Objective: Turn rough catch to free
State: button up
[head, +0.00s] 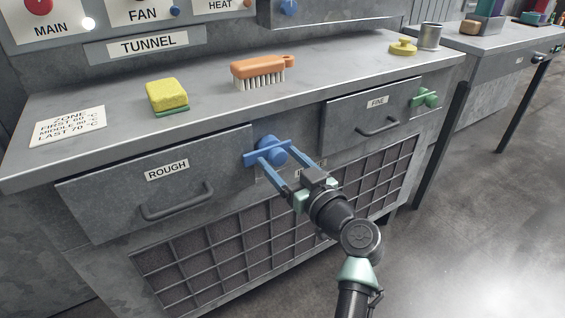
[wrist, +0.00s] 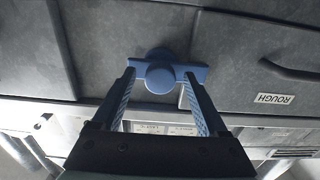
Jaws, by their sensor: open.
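The rough catch (head: 271,148) is a blue round knob with a flat crossbar, mounted at the right end of the drawer labelled ROUGH (head: 190,182). Its bar lies roughly level, sticking out left and right of the knob. The catch also shows in the wrist view (wrist: 160,76), where the ROUGH label is upside down. My gripper (head: 277,157) is open in front of the catch. Its two fingers reach up to the bar, one on each side of the knob in the wrist view. Whether they touch the bar I cannot tell.
The FINE drawer (head: 348,106) is to the right, with a green catch (head: 424,98). A mesh grille (head: 270,235) is below. On the counter are a yellow sponge (head: 167,94), an orange brush (head: 260,70) and a metal cup (head: 430,36). Open floor lies at right.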

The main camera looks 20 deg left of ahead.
grip_shut()
dwell(0.3)
jog(key=m+p, duration=0.1)
jog(key=m, duration=0.3)
jog(key=m+p, duration=0.2)
jog(key=m, duration=0.3)
jog(key=m+p, duration=0.2)
jog(key=m, duration=0.3)
jog(key=shift+r+p, duration=0.1)
jog(key=shift+p, duration=0.25)
jog(key=shift+m+p, duration=0.9)
jog(key=shift+m, duration=1.1)
